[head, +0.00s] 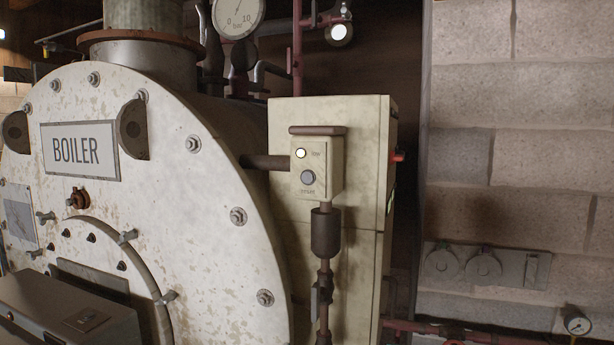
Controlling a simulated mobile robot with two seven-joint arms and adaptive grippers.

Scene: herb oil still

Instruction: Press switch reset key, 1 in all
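A small cream switch box (325,168) is fixed at the front of a tall cream cabinet, right of the boiler. On its face a round lit lamp (301,153) sits above a round grey key (308,177). Small lettering beside the lamp and under the key is hard to read; the grey key appears to be the reset key. A brown hood bar (318,130) runs along the top of the box. Neither of my grippers shows in the head view.
The round boiler front (215,200) with its BOILER plate (79,150) fills the left. A pipe (266,162) joins the box from the left, and a conduit (326,232) drops below it. The cream cabinet (360,115) stands behind. A block wall (520,90) is at right.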

